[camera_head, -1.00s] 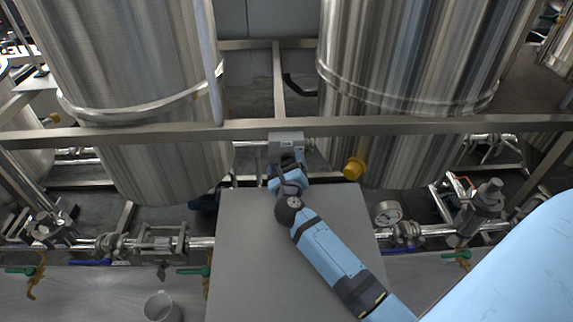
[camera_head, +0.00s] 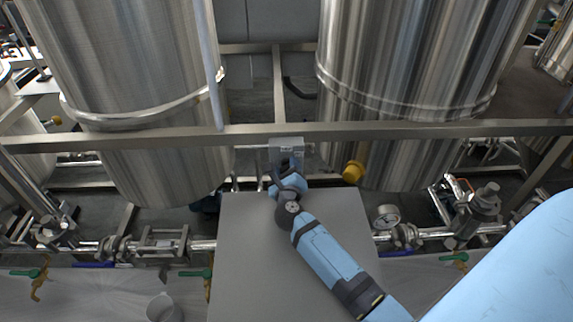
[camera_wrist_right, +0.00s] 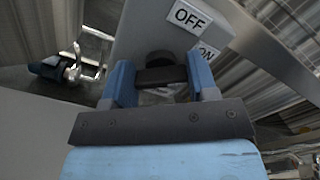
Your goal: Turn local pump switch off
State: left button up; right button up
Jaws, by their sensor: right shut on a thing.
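The local pump switch is a grey box (camera_head: 286,143) fixed to the horizontal metal rail between the two tanks. In the right wrist view the box (camera_wrist_right: 150,35) carries an OFF label (camera_wrist_right: 187,17) and an ON label (camera_wrist_right: 207,52). A dark knob (camera_wrist_right: 160,62) on its face sits between the fingers of my right gripper (camera_wrist_right: 162,78). My right gripper (camera_head: 287,165) is at the front of the box and shut on the knob. The gripper hides part of the knob, and its pointing direction is unclear. My left gripper is not in view.
The metal rail (camera_head: 420,130) runs across in front of two large steel tanks (camera_head: 140,60). A grey flat-topped surface (camera_head: 245,260) lies below my right arm. Pipes with a pressure gauge (camera_head: 385,217) stand to the right, and a yellow cap (camera_head: 353,171) is close to the gripper.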

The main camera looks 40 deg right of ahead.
jog(key=shift+r+n+p, duration=0.25)
jog(key=shift+n+p, duration=0.55)
jog(key=shift+p, duration=0.2)
jog(key=n+p, duration=0.5)
jog(key=shift+a+f, duration=0.1)
jog(key=shift+f, duration=0.05)
jog(key=shift+f+n+p, duration=0.1)
jog(key=shift+n+p, duration=0.6)
jog(key=shift+n, duration=0.2)
jog(key=shift+n+p, duration=0.35)
jog(key=shift+n, duration=0.15)
jog(key=shift+f+n, duration=0.15)
jog(key=shift+n, duration=0.15)
jog(key=shift+p, duration=0.3)
jog(key=o, duration=0.9)
